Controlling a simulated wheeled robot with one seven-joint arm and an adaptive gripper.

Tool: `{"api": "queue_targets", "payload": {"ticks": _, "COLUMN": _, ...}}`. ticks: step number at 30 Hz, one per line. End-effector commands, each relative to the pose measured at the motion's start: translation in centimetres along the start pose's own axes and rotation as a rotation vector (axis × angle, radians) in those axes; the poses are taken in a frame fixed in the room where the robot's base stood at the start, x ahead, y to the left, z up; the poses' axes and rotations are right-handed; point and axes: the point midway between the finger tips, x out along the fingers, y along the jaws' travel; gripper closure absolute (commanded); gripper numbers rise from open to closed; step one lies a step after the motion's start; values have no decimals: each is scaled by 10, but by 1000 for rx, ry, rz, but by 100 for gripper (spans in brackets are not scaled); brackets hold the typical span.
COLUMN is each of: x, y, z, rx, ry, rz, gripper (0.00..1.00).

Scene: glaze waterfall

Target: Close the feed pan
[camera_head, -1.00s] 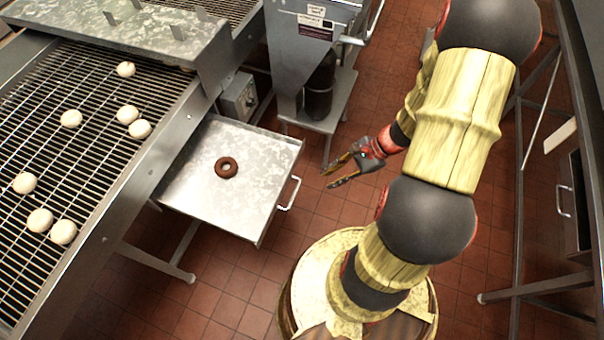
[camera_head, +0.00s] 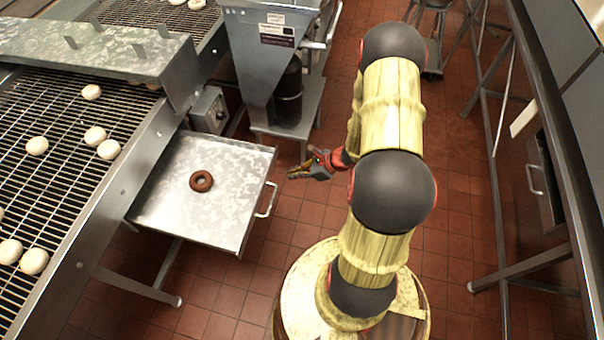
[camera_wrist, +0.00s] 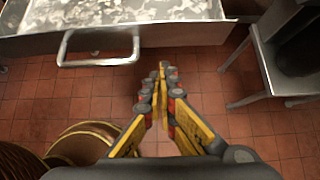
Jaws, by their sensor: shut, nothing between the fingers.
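The feed pan (camera_head: 215,210) is a flat grey metal drawer, pulled out from under the conveyor's side. A brown ring doughnut (camera_head: 201,181) lies on it. Its bar handle (camera_head: 266,199) is on the right edge. In the wrist view the handle (camera_wrist: 98,62) hangs on the pan's front face (camera_wrist: 185,35), ahead and to the left of the fingers. My gripper (camera_head: 292,175) is just right of the pan, apart from the handle. In the wrist view my gripper (camera_wrist: 161,72) has its fingertips together and empty.
A grey hopper machine (camera_head: 270,55) on a stand with a dark cylinder (camera_head: 289,92) is behind the pan. A small control box (camera_head: 209,110) is at the pan's back corner. The conveyor grid (camera_head: 60,150) carries several pale dough pieces. Red tiled floor (camera_head: 225,290) is free in front.

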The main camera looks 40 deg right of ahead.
Motion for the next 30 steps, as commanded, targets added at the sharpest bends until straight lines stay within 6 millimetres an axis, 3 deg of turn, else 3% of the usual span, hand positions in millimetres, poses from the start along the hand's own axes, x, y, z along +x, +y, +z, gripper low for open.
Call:
{"api": "queue_targets", "payload": {"ticks": 4, "x": 31, "y": 2, "z": -2, "rx": -2, "ry": 0, "rz": 4, "gripper": 100}}
{"api": "queue_targets", "payload": {"ticks": 9, "x": 46, "y": 0, "z": 18, "rx": -5, "ry": -1, "rz": 2, "gripper": 100}}
{"api": "queue_targets", "payload": {"ticks": 30, "x": 57, "y": 0, "z": 31, "rx": -3, "ry": 0, "rz": 1, "gripper": 100}}
